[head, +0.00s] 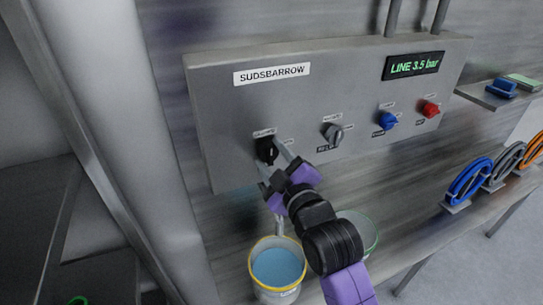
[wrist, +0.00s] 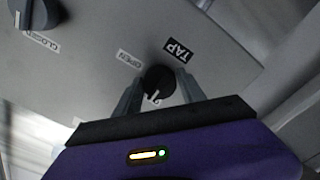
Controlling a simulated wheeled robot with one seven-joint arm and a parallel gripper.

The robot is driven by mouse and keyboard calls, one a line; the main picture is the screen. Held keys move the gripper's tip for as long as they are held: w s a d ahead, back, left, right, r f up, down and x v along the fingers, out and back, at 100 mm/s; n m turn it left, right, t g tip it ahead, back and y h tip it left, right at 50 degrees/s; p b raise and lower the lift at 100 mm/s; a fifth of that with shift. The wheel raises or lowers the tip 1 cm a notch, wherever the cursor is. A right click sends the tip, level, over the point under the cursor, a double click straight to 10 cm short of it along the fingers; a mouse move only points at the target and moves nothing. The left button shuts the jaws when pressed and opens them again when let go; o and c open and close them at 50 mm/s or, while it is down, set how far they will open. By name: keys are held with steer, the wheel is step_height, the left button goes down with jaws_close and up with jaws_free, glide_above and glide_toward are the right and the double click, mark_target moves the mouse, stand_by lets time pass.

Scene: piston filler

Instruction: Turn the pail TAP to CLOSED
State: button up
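The black tap knob (head: 266,150) is at the lower left of the grey panel (head: 225,110). In the wrist view the knob (wrist: 158,82) sits beside a TAP label (wrist: 181,50) and an OPEN label (wrist: 130,58). Its white mark points toward the bottom of that view, toward my palm. My gripper (head: 272,160) is at the knob, with one finger on each side of it. The fingers look spread, with slight gaps to the knob; firm contact is not visible. A yellow-rimmed pail (head: 278,268) with blue liquid stands below.
To the right on the panel are a grey knob (head: 332,133), a blue knob (head: 387,121) and a red knob (head: 430,109). A green-rimmed pail (head: 368,232) is partly hidden behind my arm.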

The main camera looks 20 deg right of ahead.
steer(key=shift+o, duration=1.1)
steer(key=shift+s, duration=0.1)
steer(key=s+b, duration=0.1)
steer(key=s, duration=0.6)
steer(key=shift+s+b, duration=0.3)
steer(key=shift+b, duration=0.05)
